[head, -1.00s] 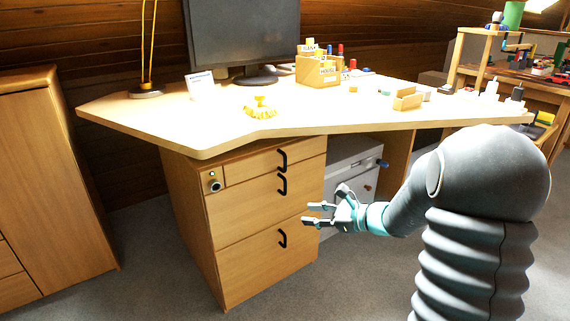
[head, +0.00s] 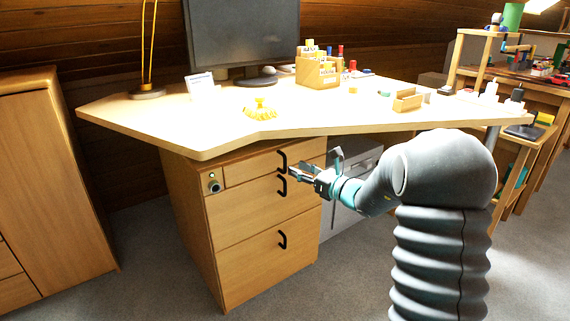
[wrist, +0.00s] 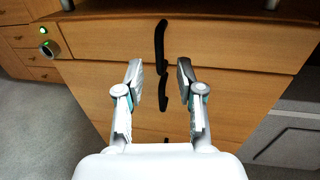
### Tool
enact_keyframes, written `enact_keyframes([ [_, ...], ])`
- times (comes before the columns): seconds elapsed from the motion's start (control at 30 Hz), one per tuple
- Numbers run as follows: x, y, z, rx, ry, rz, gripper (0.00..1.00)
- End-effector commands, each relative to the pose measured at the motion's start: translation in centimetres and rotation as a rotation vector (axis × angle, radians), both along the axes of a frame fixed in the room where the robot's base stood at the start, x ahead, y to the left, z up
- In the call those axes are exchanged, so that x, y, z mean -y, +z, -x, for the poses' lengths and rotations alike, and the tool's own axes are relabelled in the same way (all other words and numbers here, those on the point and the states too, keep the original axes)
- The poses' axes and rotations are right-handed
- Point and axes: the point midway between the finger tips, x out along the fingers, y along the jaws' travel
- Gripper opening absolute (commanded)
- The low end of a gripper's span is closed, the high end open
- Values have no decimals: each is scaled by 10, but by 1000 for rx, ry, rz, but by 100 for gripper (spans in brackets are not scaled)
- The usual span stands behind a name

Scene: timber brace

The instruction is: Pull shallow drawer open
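The shallow drawer (head: 250,169) is the top front of the wooden pedestal under the desk, and it looks shut. Its black upright handle (head: 282,160) shows near the drawer's middle. In the wrist view the shallow drawer (wrist: 105,42) spans the top, with its handle (wrist: 160,45) at centre. My gripper (head: 311,163) is in front of the pedestal near the upper handles. In the wrist view my gripper (wrist: 160,78) is open and empty, its two fingers apart on either side of the handle's line. The handle appears beyond the fingertips; I cannot tell the exact gap.
Two deeper drawers with black handles lie below, the middle one (head: 240,212) and the bottom one (head: 255,268). A round lock with a green light (head: 213,183) is at the pedestal's upper left. The desk top (head: 200,135) overhangs above. Grey floor (head: 150,250) is free at left.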

Motion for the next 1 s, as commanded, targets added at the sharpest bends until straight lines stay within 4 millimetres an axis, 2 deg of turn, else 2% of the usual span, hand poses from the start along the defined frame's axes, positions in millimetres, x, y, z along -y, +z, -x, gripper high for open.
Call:
enact_keyframes([
  [0.1,-16,0,-16,0,3,1,37],
  [0.33,-37,0,-38,1,3,1,37],
  [0.77,-43,0,-46,1,0,1,37],
  [0.8,-43,0,-46,1,0,1,35],
  [0.93,-43,0,-46,1,1,1,2],
  [1.0,-43,0,-46,1,1,1,0],
])
